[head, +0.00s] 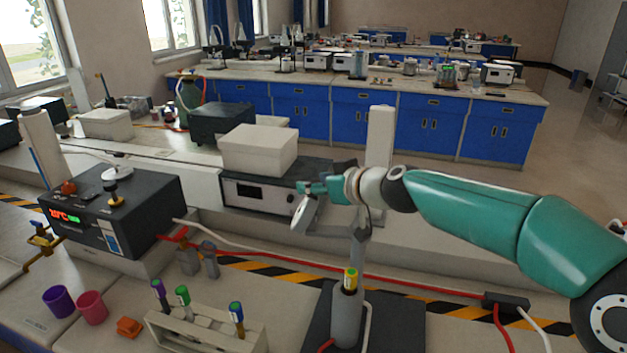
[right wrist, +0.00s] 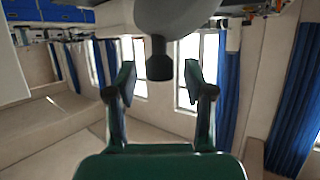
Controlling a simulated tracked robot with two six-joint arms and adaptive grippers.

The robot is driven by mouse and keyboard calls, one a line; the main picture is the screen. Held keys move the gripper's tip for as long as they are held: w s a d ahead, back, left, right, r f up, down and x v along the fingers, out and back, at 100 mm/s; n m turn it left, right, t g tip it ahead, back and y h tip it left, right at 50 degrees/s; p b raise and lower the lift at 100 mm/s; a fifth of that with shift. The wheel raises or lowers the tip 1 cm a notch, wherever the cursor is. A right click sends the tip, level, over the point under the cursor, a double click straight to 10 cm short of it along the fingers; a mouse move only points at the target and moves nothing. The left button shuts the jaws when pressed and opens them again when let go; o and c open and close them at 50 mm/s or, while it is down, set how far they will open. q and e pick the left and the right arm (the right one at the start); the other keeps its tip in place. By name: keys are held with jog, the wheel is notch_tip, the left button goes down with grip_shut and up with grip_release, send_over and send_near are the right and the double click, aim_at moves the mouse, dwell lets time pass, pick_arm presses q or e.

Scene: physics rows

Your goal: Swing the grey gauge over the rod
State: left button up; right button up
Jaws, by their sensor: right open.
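My right gripper (head: 308,190) reaches in from the right in the head view, fingers pointing left, in front of a dark bench instrument. In the right wrist view its two green fingers are apart, with nothing held between them. A grey flat piece (head: 302,214), which looks like the gauge, shows just below the fingertips. A grey rounded body with a dark stub (right wrist: 158,67) shows beyond the fingers in the right wrist view; I cannot tell whether it touches them. A grey upright rod-like stand (head: 346,318) is below the wrist; its top is partly hidden. My left gripper is not in view.
A dark instrument with a red display (head: 140,215) stands at left. A tube rack (head: 205,335), purple cup (head: 58,301) and pink cup (head: 92,308) are in front. A white box (head: 260,150) sits behind the gripper. A red hose (head: 400,285) crosses the bench.

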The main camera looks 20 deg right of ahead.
jog(key=shift+w+a+f, duration=0.15)
jog(key=shift+w+f, duration=0.05)
jog(key=shift+w, duration=0.3)
grip_shut()
